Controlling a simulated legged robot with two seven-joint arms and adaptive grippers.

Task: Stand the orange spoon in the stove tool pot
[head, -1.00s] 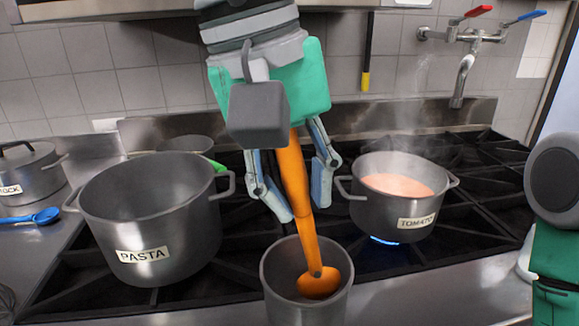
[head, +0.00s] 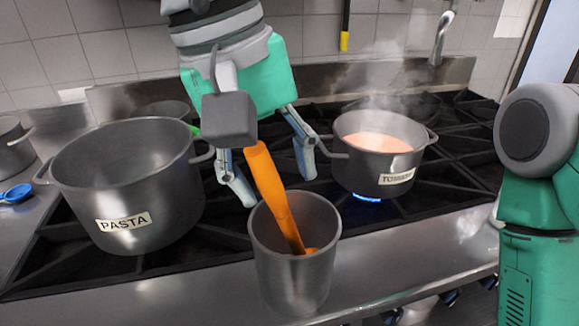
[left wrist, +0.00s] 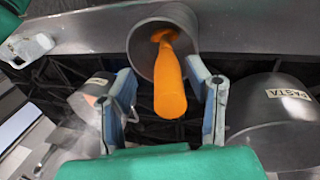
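The orange spoon (head: 272,193) stands head down in the grey metal tool pot (head: 292,280), its handle tilted left over the rim. The spoon's head is mostly hidden inside the pot. My left gripper (head: 272,180) is above and behind the pot, its fingers spread on either side of the handle. In the left wrist view, the spoon (left wrist: 169,85) lies between the two open fingers of the left gripper (left wrist: 165,85) with gaps on both sides, and the tool pot (left wrist: 137,55) is beyond. My right gripper is outside the views; only part of my right arm shows.
The PASTA pot (head: 125,190) stands on the stove left of the tool pot. The steaming TOMATO pot (head: 375,165) sits over a blue flame at the right, close to my left gripper. A blue spoon (head: 16,194) lies on the left counter.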

